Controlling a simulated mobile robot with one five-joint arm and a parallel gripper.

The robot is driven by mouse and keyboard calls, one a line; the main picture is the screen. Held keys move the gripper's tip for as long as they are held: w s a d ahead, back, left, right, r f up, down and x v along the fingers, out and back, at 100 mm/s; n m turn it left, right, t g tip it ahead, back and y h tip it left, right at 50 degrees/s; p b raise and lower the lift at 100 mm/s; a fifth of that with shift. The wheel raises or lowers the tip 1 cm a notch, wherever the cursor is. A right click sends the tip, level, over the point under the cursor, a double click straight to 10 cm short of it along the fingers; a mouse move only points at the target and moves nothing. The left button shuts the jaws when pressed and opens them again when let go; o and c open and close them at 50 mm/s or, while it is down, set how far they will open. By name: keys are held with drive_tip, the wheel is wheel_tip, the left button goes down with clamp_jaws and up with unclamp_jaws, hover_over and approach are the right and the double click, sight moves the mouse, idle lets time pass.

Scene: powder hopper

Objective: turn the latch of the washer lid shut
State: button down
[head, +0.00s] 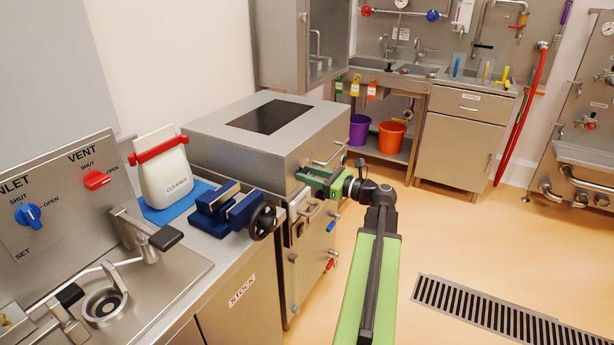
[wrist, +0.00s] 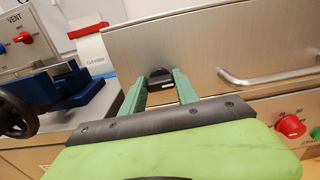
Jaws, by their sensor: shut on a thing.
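The washer (head: 235,146) is a steel box with a dark window in its top, and its lid is down. The latch (wrist: 160,78) is a small black knob on the washer's front face, seen in the wrist view. My gripper (head: 305,175) reaches that front face from the right in the head view. In the wrist view its green fingers (wrist: 160,73) stand one on each side of the latch and are shut on it. In the head view the fingers hide the latch. Its exact turn angle is hard to tell.
A bar handle (wrist: 268,77) and a red knob (wrist: 290,126) are to the right of my gripper. A blue vise (head: 228,209) with a black handwheel and a white cleaner bottle (head: 163,172) stand left on the counter.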

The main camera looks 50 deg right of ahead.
drive_tip(key=shift+a+f+n, duration=0.15)
drive_tip(key=shift+n, duration=4.25)
drive_tip(key=shift+a+f+n, duration=0.1)
drive_tip(key=shift+f+n, duration=0.05)
drive_tip(key=shift+n, duration=4.25)
drive_tip(key=c, duration=0.9)
unclamp_jaws()
drive_tip(key=shift+r, duration=0.1)
